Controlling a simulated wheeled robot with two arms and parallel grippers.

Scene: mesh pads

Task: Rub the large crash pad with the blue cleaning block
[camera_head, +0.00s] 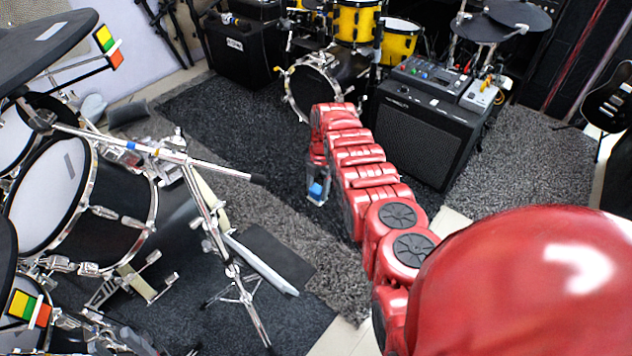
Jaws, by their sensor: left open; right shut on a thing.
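My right arm comes in from the lower right, and its gripper (317,196) points down over the grey carpet near the middle of the view. It is shut on the blue cleaning block (315,190), which shows as a small blue patch between the fingers. A large dark round pad (45,42), which looks like the large crash pad, is at the top left, cut off by the picture edge. My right gripper is well to the right of this pad and apart from it. My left gripper is not in view.
A drum kit with chrome stands fills the left, with a white-headed drum (50,190) and a long boom rod (160,152) reaching toward the middle. An amplifier (420,125), yellow drums (355,22) and more dark pads (520,14) stand behind. Carpet (240,110) lies open between.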

